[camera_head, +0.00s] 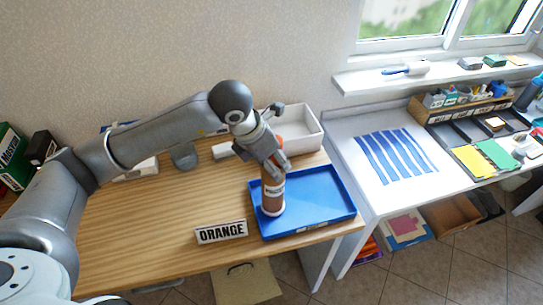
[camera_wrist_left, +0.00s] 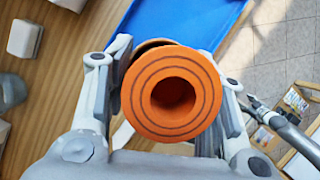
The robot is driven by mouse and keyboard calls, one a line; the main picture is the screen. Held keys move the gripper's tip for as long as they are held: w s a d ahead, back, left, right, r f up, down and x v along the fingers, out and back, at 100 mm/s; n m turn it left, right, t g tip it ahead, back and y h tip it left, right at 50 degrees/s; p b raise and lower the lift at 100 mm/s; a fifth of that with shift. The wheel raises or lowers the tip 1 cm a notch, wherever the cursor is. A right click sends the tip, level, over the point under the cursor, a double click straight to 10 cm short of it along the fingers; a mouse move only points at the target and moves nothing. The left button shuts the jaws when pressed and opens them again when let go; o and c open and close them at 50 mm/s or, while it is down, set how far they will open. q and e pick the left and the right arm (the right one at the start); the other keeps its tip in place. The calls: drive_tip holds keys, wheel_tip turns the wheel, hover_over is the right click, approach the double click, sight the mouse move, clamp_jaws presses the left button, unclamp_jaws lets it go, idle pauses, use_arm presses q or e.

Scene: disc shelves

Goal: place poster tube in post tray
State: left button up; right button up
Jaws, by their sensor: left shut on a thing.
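The poster tube (camera_head: 272,193) is a brown cylinder with a pale label band and an orange ringed end. It stands about upright at the left part of the blue post tray (camera_head: 330,205). I cannot tell whether its lower end touches the tray floor. My left gripper (camera_head: 275,165) is shut on the tube near its upper end. In the left wrist view the tube's orange hollow end (camera_wrist_left: 172,95) faces the camera between the two fingers, with the blue tray (camera_wrist_left: 185,22) beyond. My right gripper is not in view.
An "ORANGE" sign (camera_head: 221,232) stands just left of the tray's front. A white bin (camera_head: 297,128) is behind the tray. To the right is a white desk with blue strips (camera_head: 396,156) and organisers. The tray's right part is empty.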

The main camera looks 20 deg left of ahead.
use_arm(q)
drive_tip(key=shift+f, duration=0.2)
drive_tip(key=shift+f+b, duration=0.2)
drive_tip(key=shift+b, duration=0.1)
drive_tip(key=o, duration=1.4)
drive_tip(key=shift+s+r, duration=0.1)
